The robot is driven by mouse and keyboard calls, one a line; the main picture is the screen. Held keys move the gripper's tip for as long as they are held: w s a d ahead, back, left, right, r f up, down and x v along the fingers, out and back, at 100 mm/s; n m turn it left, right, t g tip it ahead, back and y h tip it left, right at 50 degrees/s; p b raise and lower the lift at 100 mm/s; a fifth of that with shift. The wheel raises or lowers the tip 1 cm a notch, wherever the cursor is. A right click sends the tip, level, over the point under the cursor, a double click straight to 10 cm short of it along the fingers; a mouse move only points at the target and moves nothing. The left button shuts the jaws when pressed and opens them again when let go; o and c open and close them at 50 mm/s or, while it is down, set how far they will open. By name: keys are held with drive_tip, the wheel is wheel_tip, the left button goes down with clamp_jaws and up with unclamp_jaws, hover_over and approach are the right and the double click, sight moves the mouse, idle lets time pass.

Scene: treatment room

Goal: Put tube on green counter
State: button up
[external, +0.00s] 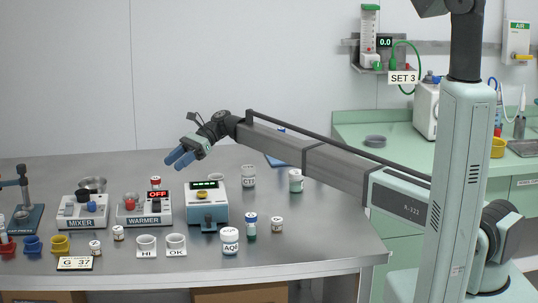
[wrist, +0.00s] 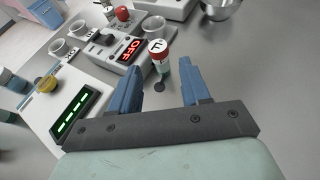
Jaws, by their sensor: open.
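A small tube with a red band and a white lid marked with a letter (wrist: 160,66) stands upright on the steel table, beside the warmer; its red and white top also shows behind the warmer in the external view (external: 155,182). My gripper (external: 180,158) is open and empty above the back of the table. In the wrist view its blue fingers (wrist: 157,80) point toward the tube, which appears between and just beyond their tips, not held. The green counter (external: 355,128) is at the right, behind my arm, with part of its top hidden.
The warmer (external: 146,212), mixer (external: 84,212) and a device with a green display (external: 207,206) stand near the tube. Several jars, cups and bottles crowd the table front. A grey dish (external: 375,141) sits on the counter, with bare green surface around it.

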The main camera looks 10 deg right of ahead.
sight(155, 178)
drive_tip(key=x, duration=0.4)
drive_tip(key=shift+x, duration=2.7)
drive_tip(key=shift+s+r, duration=0.15)
drive_tip(key=c, duration=0.8)
wheel_tip(155, 178, up, 10)
